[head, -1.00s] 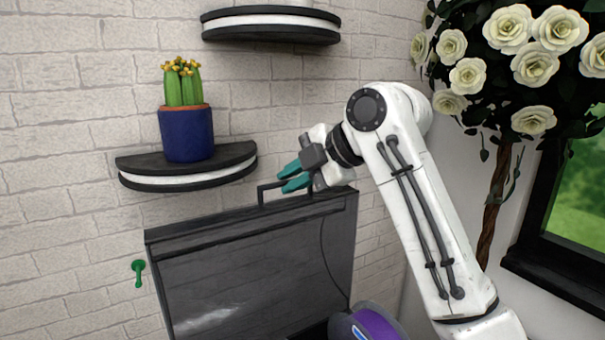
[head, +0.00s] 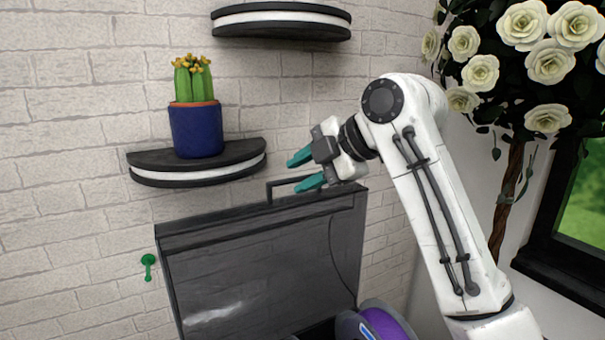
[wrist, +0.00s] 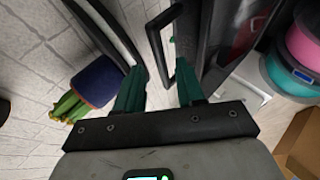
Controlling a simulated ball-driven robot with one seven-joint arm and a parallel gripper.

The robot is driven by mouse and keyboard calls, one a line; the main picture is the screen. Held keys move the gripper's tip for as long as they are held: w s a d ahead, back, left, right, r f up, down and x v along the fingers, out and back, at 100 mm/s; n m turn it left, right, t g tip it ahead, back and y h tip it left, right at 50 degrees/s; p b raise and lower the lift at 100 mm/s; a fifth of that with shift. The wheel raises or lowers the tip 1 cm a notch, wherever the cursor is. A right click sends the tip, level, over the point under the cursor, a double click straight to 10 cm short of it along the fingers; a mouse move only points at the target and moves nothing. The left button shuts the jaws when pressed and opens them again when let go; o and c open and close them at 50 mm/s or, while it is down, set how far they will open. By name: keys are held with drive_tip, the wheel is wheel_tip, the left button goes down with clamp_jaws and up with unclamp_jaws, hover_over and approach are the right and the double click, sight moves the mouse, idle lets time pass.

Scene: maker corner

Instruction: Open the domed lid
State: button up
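The domed lid (head: 262,268) is a dark, see-through panel in a dark frame, standing steeply upright against the brick wall in the head view. Its bar handle (head: 268,190) rises from its top edge. My gripper (head: 295,173) has teal fingers spread apart, with nothing between their tips, close to the handle. In the wrist view, the handle (wrist: 152,40) lies just beyond my open fingertips (wrist: 158,80), roughly in line with the gap. I cannot tell if a finger touches it. The lid's lower edge is cut off in the head view.
A blue pot with a cactus (head: 196,128) stands on a half-round shelf (head: 150,170) left of my gripper. Another shelf (head: 282,22) is above. A purple spool (head: 385,325) is at the bottom, a rose tree (head: 515,150) at right. A green hook (head: 148,265) is on the wall.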

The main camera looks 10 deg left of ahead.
drive_tip(key=b+v, duration=0.3)
drive_tip(key=v, duration=0.7)
drive_tip(key=shift+r, duration=0.1)
